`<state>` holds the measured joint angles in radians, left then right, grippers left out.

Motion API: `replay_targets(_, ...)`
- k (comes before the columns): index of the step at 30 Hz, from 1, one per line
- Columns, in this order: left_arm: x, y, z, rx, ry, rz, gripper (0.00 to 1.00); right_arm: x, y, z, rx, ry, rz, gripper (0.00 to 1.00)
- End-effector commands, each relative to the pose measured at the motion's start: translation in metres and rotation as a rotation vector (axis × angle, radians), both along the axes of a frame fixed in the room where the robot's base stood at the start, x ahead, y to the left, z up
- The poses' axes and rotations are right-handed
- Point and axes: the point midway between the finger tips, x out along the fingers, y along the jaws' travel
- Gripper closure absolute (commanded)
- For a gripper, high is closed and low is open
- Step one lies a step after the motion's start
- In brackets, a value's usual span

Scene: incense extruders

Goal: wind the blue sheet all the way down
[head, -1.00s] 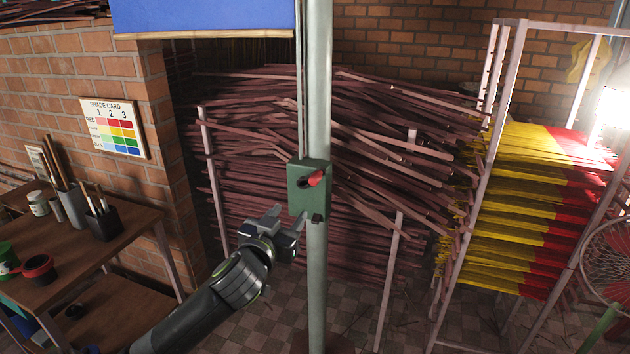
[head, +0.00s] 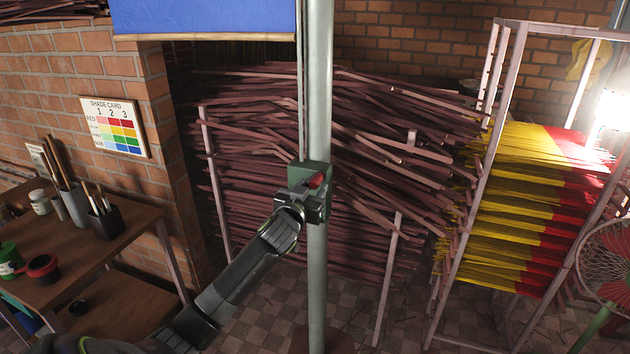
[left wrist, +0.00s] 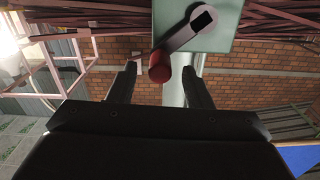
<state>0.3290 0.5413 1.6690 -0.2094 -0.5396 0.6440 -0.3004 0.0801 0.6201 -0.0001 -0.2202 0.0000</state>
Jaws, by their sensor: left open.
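The blue sheet (head: 205,16) hangs at the top of the head view, with a pale bar along its lower edge. A green winder box (head: 319,171) is fixed to a grey-green post (head: 318,270). Its crank has a red knob (head: 317,181), which also shows in the left wrist view (left wrist: 159,67) on a grey crank arm (left wrist: 188,34). My left gripper (head: 309,192) is at the box, partly covering it. In the left wrist view its fingers (left wrist: 160,75) are open, with the knob at the gap between their tips. My right gripper is not in view.
A wooden table (head: 85,262) with brushes and pots stands at the left. Bundles of dark sticks (head: 260,150) fill the space behind the post. A rack of yellow and red sticks (head: 520,210) stands at the right.

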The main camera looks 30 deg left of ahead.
Motion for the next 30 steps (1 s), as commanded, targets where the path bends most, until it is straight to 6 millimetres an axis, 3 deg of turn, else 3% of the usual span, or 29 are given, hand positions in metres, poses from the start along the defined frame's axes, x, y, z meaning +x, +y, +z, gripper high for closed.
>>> replay_targets(9,0.026,0.006,0.0,0.0,0.001,0.001,0.55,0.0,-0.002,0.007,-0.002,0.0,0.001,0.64)
replay_targets(20,0.029,0.007,0.0,0.0,0.0,0.0,0.55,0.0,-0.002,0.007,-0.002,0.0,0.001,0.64)
replay_targets(30,0.029,0.007,0.0,0.0,0.0,0.0,0.97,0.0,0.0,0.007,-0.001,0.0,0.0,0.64)
